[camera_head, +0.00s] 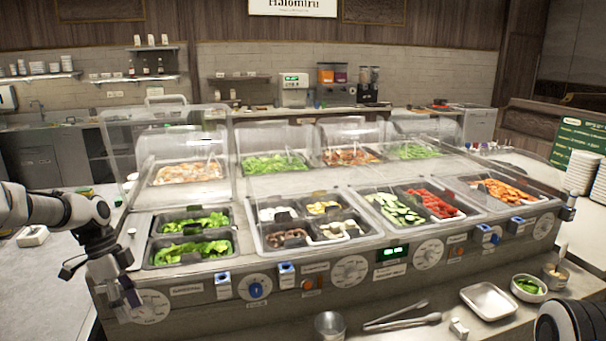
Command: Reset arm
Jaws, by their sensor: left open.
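My left arm comes in from the left edge. Its gripper (122,295) points down at the front left corner of the serving counter, in front of a round dial (150,306). The left gripper is open, and I see nothing between its fingers. Whether it touches the counter front I cannot tell. A dark rounded part of my right arm shows at the bottom right corner; the right gripper is out of view.
On the front ledge are tongs (402,321), a metal cup (329,325), a white tray (489,300) and a bowl of greens (528,288). Plates (582,172) are stacked at right.

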